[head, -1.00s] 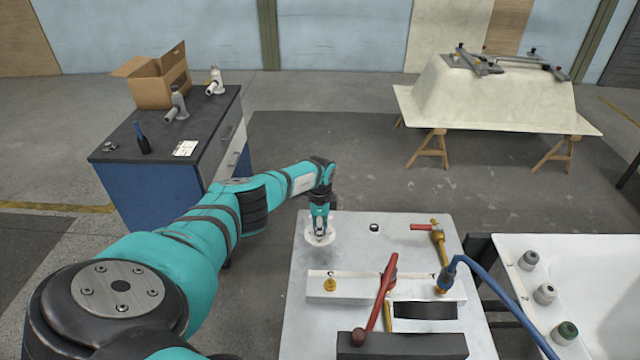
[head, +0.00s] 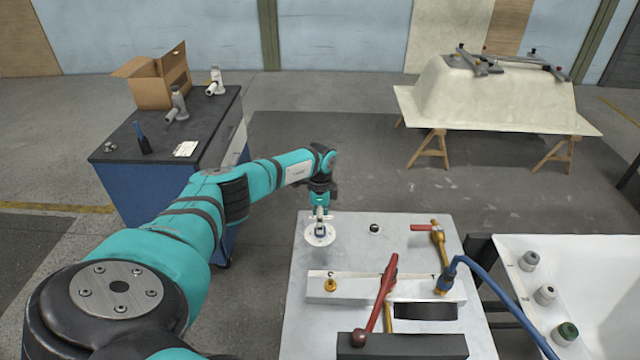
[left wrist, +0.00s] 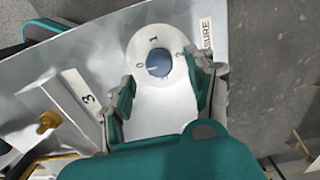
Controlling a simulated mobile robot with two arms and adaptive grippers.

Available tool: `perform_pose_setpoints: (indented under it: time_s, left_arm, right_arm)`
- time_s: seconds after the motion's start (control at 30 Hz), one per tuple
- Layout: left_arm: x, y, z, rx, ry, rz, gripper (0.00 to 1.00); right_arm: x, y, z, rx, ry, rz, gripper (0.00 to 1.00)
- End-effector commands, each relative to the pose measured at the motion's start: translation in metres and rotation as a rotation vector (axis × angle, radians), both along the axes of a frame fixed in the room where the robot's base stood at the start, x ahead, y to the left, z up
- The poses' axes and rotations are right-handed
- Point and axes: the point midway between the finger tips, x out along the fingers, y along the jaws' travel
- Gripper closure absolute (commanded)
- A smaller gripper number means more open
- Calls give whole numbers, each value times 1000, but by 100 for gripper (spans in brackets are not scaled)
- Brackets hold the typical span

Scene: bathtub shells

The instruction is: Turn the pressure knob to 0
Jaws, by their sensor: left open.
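The pressure knob (left wrist: 159,65) is a round blue knob with a pale mark. It sits on a white dial (left wrist: 137,42) where I read 1 and 2; the mark points left, and I cannot clearly read the figure there. A label ending in "SURE" (left wrist: 206,33) is beside the dial. In the head view the dial (head: 309,235) is at the panel's far left corner. My left gripper (left wrist: 163,80) is open, its fingers on either side of the knob in the picture and apart from it; it shows just above the dial in the head view (head: 320,214). My right gripper is not in view.
The grey panel (head: 345,255) also carries a red lever (head: 383,290), a brass knob (head: 330,286), a red-handled valve (head: 437,232) and a blue hose (head: 490,285). A white tub (head: 600,270) is at right.

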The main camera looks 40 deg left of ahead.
Motion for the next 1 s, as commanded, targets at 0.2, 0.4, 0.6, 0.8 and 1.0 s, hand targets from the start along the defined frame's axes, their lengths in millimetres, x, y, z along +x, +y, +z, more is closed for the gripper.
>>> perform_pose_setpoints:
  time_s: [0.2, 0.4, 0.6, 0.8, 1.0]
  left_arm:
    - [1, 1, 50, 2, -5, 1, 43]
    - [1, 1, 75, 1, -4, 2, 43]
    - [0, 1, 81, 1, -2, 2, 43]
    - [0, 1, 81, 1, -2, 2, 43]
    - [0, 1, 81, 1, -2, 2, 43]
  right_arm:
    - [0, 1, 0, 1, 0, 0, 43]
    - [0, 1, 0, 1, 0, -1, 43]
    - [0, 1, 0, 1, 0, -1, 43]
    - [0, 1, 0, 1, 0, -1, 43]
    - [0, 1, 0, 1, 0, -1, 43]
